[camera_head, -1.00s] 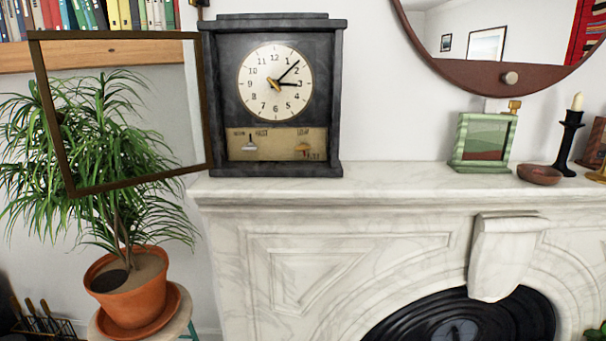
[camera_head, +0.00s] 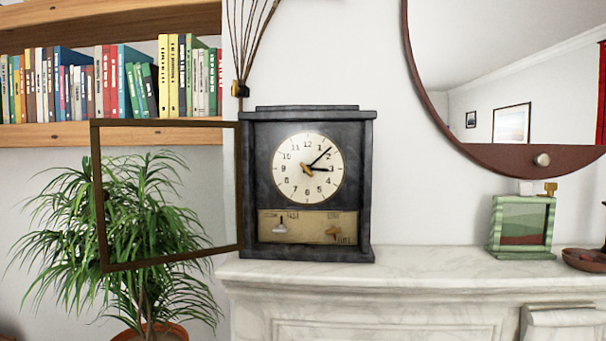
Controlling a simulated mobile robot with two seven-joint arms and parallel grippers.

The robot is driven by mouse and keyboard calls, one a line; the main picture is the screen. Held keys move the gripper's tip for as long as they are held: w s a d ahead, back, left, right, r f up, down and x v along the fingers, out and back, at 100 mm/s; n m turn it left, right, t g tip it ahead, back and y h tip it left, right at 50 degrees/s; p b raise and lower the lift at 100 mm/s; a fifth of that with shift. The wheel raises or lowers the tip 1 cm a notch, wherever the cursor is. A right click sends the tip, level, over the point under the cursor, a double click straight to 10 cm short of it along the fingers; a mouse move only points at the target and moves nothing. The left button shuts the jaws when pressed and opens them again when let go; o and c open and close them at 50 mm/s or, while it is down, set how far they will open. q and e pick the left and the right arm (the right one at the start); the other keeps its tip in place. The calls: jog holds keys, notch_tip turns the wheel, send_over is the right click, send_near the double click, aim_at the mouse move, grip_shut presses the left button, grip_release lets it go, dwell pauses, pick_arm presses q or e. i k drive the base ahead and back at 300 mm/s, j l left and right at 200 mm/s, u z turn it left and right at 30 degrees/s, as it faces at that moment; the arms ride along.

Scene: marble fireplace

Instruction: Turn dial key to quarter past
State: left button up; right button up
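A dark mantel clock (camera_head: 308,115) stands upright on the white marble mantel. Its glass door (camera_head: 166,265) is swung open to the left. The cream dial (camera_head: 292,190) shows the short hand near 3 and the long hand between 1 and 2. A small brass-coloured piece sits at the dial's centre, which may be the dial key (camera_head: 307,169). Below the dial is a tan panel (camera_head: 308,227) with a silver piece (camera_head: 280,226) on its left and a brass-coloured knob (camera_head: 333,231) on its right. The panel's lettering is too small to read surely. Neither gripper shows.
The marble mantel (camera_head: 430,265) is bare between the clock and a green frame (camera_head: 522,225). A dark bowl (camera_head: 586,258) lies at the right edge. A round mirror (camera_head: 455,150) hangs above. A plant (camera_head: 150,230) stands behind the open door.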

aim_at(307, 169)
jog(key=u, duration=0.9)
jog(key=k+l+u, duration=0.1)
jog(key=l+u, duration=0.25)
jog(key=k+l+u, duration=0.1)
jog(key=u, duration=0.3)
jog(key=k+l, duration=0.2)
jog(key=l, duration=0.15)
